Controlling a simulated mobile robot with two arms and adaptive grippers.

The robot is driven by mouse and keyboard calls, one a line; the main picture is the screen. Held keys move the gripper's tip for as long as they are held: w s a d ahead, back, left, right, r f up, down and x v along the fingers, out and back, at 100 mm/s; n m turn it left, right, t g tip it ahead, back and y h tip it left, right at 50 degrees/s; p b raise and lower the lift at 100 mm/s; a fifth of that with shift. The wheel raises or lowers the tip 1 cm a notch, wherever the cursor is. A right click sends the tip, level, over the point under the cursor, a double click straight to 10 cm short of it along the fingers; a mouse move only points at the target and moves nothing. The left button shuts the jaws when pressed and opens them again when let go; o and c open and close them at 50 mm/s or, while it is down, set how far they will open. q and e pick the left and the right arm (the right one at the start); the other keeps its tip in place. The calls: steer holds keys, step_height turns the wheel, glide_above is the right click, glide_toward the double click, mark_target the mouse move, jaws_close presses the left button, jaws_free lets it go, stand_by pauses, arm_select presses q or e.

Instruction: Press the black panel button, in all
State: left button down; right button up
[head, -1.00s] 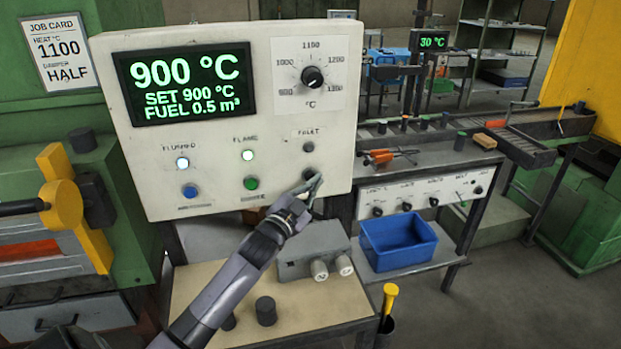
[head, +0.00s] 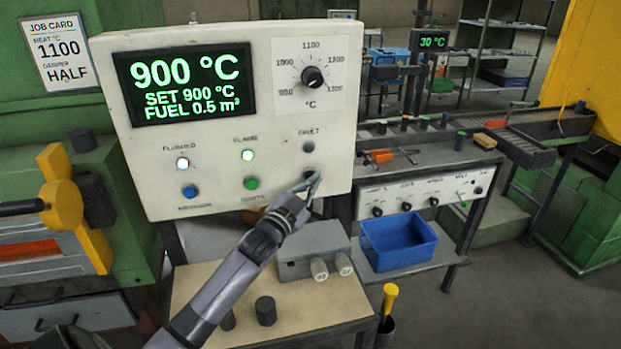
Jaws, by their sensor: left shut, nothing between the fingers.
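The black panel button (head: 308,175) sits at the lower right of the white control panel (head: 220,211), below the unlit fault lamp (head: 308,146). My left gripper (head: 314,182) is shut and empty, with its fingertips at the button and partly covering it. I cannot tell whether the button is pushed in. The panel display (head: 187,82) reads 900 °C, SET 900 °C, FUEL 0.5 m³. The flushed lamp (head: 182,162) and the flame lamp (head: 248,155) are lit. My right gripper does not show.
A blue button (head: 189,190), a green button (head: 251,183) and a black dial (head: 312,77) share the panel. Below stands a small table (head: 300,318) with a grey box (head: 312,245). A blue bin (head: 398,243) is to the right. A job card (head: 60,50) hangs at left.

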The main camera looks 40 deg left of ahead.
arm_select(q)
steer(key=shift+w+a, duration=0.25)
steer(key=shift+a, duration=0.05)
stand_by(0.8)
steer(key=shift+s+d+p, duration=0.3)
steer(key=shift+s+d, duration=0.25)
steer(key=shift+d, duration=0.05)
steer(key=shift+d, duration=0.1)
steer(key=s+d+p, duration=0.1)
steer(key=s+d, duration=0.2)
steer(key=shift+s+d+p, duration=0.1)
steer(key=shift+d+p, duration=0.2)
steer(key=shift+p, duration=0.05)
steer(key=shift+f, duration=0.1)
stand_by(0.8)
